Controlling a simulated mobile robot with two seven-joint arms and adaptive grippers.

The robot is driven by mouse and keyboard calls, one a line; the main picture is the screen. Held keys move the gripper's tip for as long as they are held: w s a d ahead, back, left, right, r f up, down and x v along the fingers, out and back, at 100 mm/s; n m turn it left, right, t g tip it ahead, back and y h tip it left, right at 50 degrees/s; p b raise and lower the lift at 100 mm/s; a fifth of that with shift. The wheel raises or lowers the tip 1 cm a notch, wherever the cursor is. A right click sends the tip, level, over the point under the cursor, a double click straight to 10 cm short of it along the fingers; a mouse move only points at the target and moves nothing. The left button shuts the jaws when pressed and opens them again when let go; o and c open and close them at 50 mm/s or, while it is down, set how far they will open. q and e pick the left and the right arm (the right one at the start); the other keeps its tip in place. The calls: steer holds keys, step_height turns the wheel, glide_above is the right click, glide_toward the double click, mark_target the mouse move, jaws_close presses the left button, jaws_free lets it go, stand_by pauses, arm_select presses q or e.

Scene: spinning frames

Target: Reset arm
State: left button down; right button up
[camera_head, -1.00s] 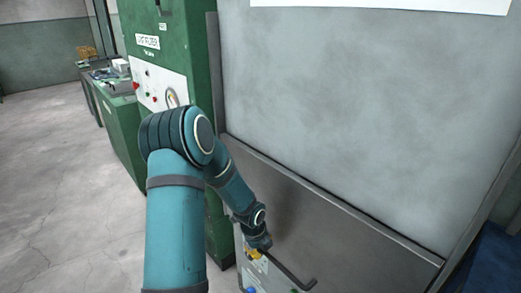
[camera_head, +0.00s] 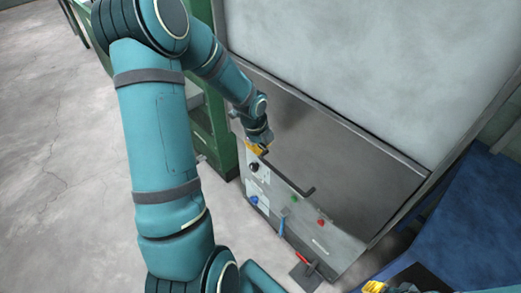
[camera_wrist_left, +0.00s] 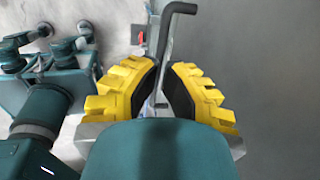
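My left arm comes in from the left in the head view. Its gripper (camera_head: 258,149), with yellow fingers, is at the upper left end of a black bent handle (camera_head: 290,175) on the front of a grey machine. In the left wrist view the yellow fingers (camera_wrist_left: 164,72) are apart, with the dark handle (camera_wrist_left: 172,28) running up just beyond and between their tips. I see a gap beside it and no clear grip. A yellow part of my right gripper (camera_head: 375,287) shows at the bottom edge; its fingertips are mostly cut off.
The grey machine (camera_head: 350,165) fills the right, with a low panel of coloured buttons and small levers (camera_head: 300,215). A green cabinet (camera_head: 215,125) stands close on its left. A blue surface (camera_head: 455,215) lies at the right. Bare concrete floor (camera_head: 50,180) is free at the left.

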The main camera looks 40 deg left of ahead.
arm_select(q)
steer(key=r, duration=0.3)
steer(key=shift+s+r+p, duration=0.25)
steer(key=shift+s+p, duration=0.15)
